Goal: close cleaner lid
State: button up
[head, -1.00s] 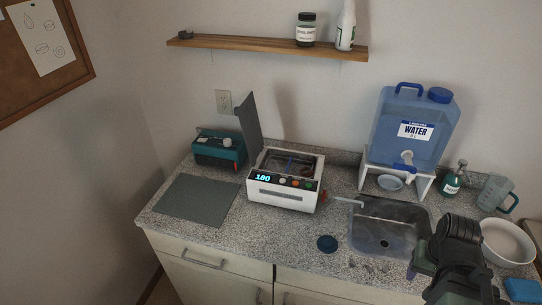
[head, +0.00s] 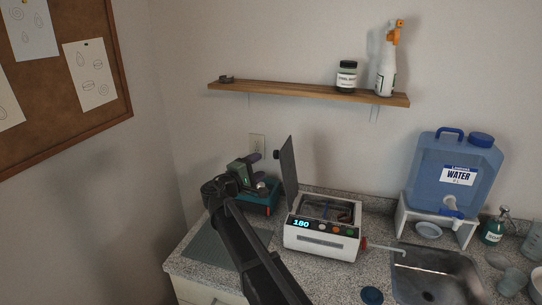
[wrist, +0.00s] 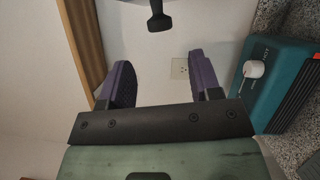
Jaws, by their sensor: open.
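The white cleaner (head: 322,241) stands on the counter with a lit display reading 180. Its grey lid (head: 289,172) stands open, upright along the left edge of the cleaner. A black knob (head: 277,154) sticks out from the left face of the lid. My gripper (head: 256,164) is left of the lid, above the teal box. In the wrist view its two purple fingers (wrist: 162,82) are spread with nothing between them. The knob (wrist: 158,17) shows beyond the fingertips, apart from them and roughly centred in the gap.
The teal box (head: 262,201) sits just below my gripper and also shows at the right in the wrist view (wrist: 279,82). A wooden shelf (head: 300,93) holds a jar and a spray bottle. A blue water jug (head: 455,170) and a sink (head: 428,273) are at the right.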

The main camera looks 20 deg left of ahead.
aim_at(276, 154)
jog(key=x, duration=0.9)
jog(key=shift+w+d, duration=0.15)
grip_shut()
